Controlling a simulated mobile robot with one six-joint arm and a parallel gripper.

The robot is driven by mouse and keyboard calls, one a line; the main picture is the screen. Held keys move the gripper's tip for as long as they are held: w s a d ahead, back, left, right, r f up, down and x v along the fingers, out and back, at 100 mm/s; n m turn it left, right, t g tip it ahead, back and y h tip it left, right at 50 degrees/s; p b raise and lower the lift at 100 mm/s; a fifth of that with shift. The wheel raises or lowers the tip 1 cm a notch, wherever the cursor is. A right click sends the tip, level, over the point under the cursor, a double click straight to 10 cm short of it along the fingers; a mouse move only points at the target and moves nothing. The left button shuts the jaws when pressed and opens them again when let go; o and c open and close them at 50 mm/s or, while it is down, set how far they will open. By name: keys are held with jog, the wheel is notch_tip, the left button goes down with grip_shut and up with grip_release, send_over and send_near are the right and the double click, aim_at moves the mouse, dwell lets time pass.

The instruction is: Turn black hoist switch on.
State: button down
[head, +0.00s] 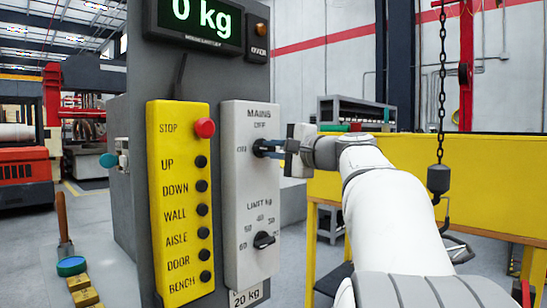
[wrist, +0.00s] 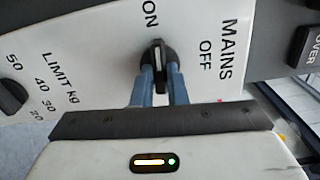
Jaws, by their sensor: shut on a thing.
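The black hoist switch (wrist: 157,58) is a rotary knob under the MAINS label on a white panel (head: 250,195). ON is printed to its left and OFF above it in the head view. My gripper (head: 262,149) reaches in from the right, with its blue-grey fingers shut on the switch. In the wrist view my gripper (wrist: 160,74) has one finger on each side of the knob. The knob's white mark lines up towards ON, not OFF. In the head view the fingers partly hide the knob.
A black LIMIT kg knob (head: 264,240) sits lower on the same panel. A yellow pendant box (head: 180,235) with a red STOP button (head: 205,128) and several black buttons stands to the left. A display (head: 200,20) above reads 0 kg. A chain with a hook (head: 438,180) hangs at right.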

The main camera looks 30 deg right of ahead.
dwell(0.5)
jog(key=c, duration=1.4)
grip_release()
jog(key=shift+c, duration=0.2)
jog(key=v, duration=0.7)
jog(key=shift+s+d, duration=0.15)
jog(key=shift+s, duration=0.2)
